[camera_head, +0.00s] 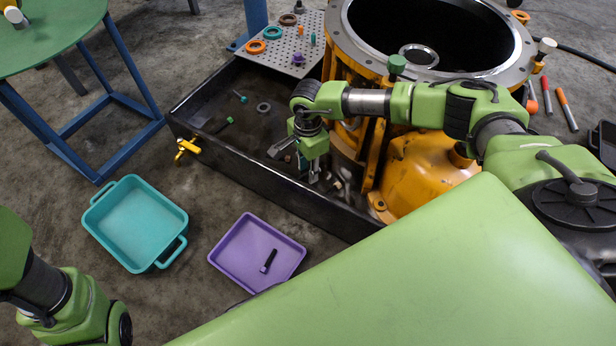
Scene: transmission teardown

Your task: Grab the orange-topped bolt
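My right gripper (297,161) reaches over the black drip tray (262,172), beside the orange housing (428,172). It points down with its fingers spread apart. Small parts lie near and below the fingertips, but they are too small and too hidden to name. I cannot make out a bolt that is clearly orange-topped. A small orange-topped piece (301,30) stands on the perforated plate (291,53), but I cannot tell whether it is a bolt. My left arm shows at the lower left; its fingers are out of view.
A teal-headed bolt (241,97), a green-headed bolt (226,122) and a washer (264,107) lie in the drip tray. A teal bin (112,243) and a purple tray (226,268) holding a dark bolt (269,261) are on the floor. A green-topped table (55,30) stands upper left.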

